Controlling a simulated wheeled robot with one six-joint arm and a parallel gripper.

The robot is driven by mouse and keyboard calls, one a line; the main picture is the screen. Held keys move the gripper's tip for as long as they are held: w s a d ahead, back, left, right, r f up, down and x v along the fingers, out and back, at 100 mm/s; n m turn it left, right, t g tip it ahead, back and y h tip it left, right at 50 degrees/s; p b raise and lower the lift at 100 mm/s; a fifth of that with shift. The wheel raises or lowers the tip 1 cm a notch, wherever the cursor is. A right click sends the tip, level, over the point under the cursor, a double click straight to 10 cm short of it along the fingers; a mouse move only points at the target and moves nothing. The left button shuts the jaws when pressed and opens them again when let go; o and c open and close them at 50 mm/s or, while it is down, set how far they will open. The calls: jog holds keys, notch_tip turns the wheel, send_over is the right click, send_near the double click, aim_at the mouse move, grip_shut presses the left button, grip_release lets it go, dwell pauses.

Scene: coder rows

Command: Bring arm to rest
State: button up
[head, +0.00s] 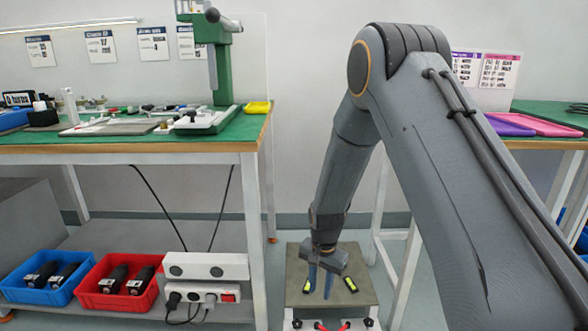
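My grey arm reaches from the right side of the head view up to an elbow at the top and down to the middle. My gripper (319,291) points down over a small low platform (345,297) with a grey-brown top. Its two bluish fingers are a little apart, with nothing visible between them. Whether the fingertips touch the platform top I cannot tell.
Black-and-yellow markings or small pieces (350,284) show on the platform beside the gripper. A green-topped workbench (150,141) with a green press (222,70) stands left. Blue (40,292) and red (105,298) bins sit below. Another bench (545,143) is at right.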

jog(key=s+a+r+n, duration=0.3)
jog(key=s+a+r, duration=0.2)
jog(key=s+r, duration=0.3)
jog(key=s+a+r+n, duration=0.35)
jog(key=s+r, duration=0.25)
jog(key=r, duration=0.4)
jog(key=s+r+n+y, duration=0.1)
jog(key=s+r+n, duration=0.25)
jog(key=s, duration=0.65)
jog(key=s+r+n, duration=0.2)
jog(key=s+r, duration=0.3)
jog(key=s, duration=0.5)
jog(key=d+r+m+p, duration=0.2)
jog(key=d+r+p, duration=0.8)
jog(key=r+p, duration=0.3)
jog(key=d+r+m+h+p, duration=0.1)
jog(key=d+r+m+p, duration=0.2)
jog(key=d+r+p, duration=0.6)
notch_tip(320, 180, up, 4)
jog(key=p, duration=1.1)
jog(key=shift+s+d+m+p, duration=0.3)
jog(key=shift+d, duration=0.1)
jog(key=shift+r, duration=0.1)
